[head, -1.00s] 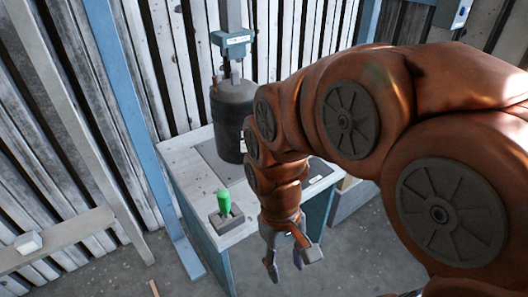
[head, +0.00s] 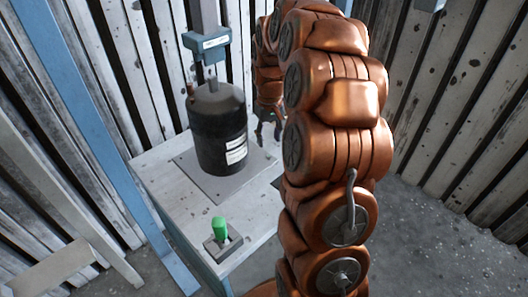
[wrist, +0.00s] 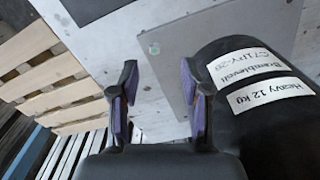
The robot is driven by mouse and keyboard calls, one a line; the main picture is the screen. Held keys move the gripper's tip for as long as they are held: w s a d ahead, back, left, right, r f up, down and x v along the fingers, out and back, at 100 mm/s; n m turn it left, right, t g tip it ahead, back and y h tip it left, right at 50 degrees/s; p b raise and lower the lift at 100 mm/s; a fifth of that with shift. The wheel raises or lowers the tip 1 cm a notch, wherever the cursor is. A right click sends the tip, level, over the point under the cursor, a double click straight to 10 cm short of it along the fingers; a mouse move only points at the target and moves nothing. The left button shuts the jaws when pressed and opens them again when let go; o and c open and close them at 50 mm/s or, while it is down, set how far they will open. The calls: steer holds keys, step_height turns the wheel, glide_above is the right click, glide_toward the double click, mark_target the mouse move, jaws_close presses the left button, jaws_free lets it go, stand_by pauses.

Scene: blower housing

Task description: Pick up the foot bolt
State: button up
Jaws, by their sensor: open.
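A small round greenish-grey spot (wrist: 154,48), perhaps the head of the foot bolt, shows near a corner of the grey base plate (wrist: 215,30) in the wrist view. It is too small to be sure. My gripper (wrist: 158,85) is open and empty, its purple-padded fingers either side of the view's middle, with the spot just beyond the gap. In the head view my gripper (head: 268,128) is partly hidden, just right of the black blower housing (head: 215,130). The housing stands upright on the plate; its labels (wrist: 250,75) show close to the right finger.
The pale bench (head: 190,203) carries a green peg or handle (head: 219,228) in a grey block (head: 222,247) at its front. A blue clamp-like head (head: 207,42) on a column stands over the housing. A wooden pallet (wrist: 45,70) lies left in the wrist view.

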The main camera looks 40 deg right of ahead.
mark_target(269, 156)
steer(key=shift+w+d, duration=0.3)
steer(key=shift+d, duration=0.1)
steer(key=shift+f, duration=0.35)
steer(key=shift+w+d+f+b, duration=0.1)
steer(key=shift+f+b, duration=0.5)
steer(key=shift+f, duration=1.2)
steer(key=shift+w+d+f+b, duration=0.1)
steer(key=shift+f+b, duration=0.45)
steer(key=shift+f, duration=1.25)
steer(key=shift+a, duration=0.1)
steer(key=shift+c, duration=0.4)
jaws_close()
